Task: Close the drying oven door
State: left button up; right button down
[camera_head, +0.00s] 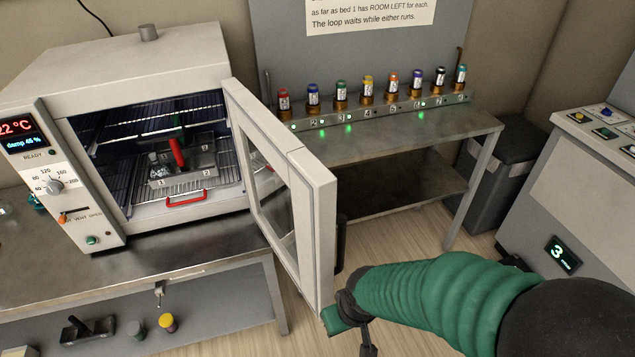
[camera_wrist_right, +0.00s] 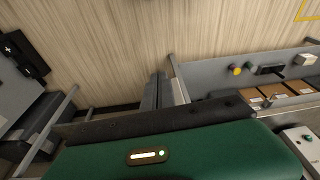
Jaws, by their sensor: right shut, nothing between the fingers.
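The drying oven (camera_head: 120,75) stands on a metal bench at the left of the head view. Its door (camera_head: 312,225) is wide open, swung out towards me, with its glass pane facing left. A dark handle (camera_head: 341,240) shows past the door's free edge, on the outer side. My right gripper (camera_head: 343,312) is shut and empty by the door's lower free corner, on the outer side. I cannot tell whether it touches the door. The wrist view shows my green gripper housing (camera_wrist_right: 180,155) in front. My left gripper is not in view.
A rack of several capped vials (camera_head: 375,107) stands on the bench behind the door. A grey console (camera_head: 590,190) is at the right. Floor shows between the benches.

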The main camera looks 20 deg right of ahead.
aim_at(287, 198)
jog(key=i+l+u, duration=0.15)
jog(key=l, duration=0.2)
jog(key=i+l+u, duration=0.15)
jog(key=l, duration=0.25)
jog(key=l+u, duration=0.15)
jog(key=l, duration=0.25)
jog(key=i+l+u, duration=0.15)
jog(key=l, duration=0.25)
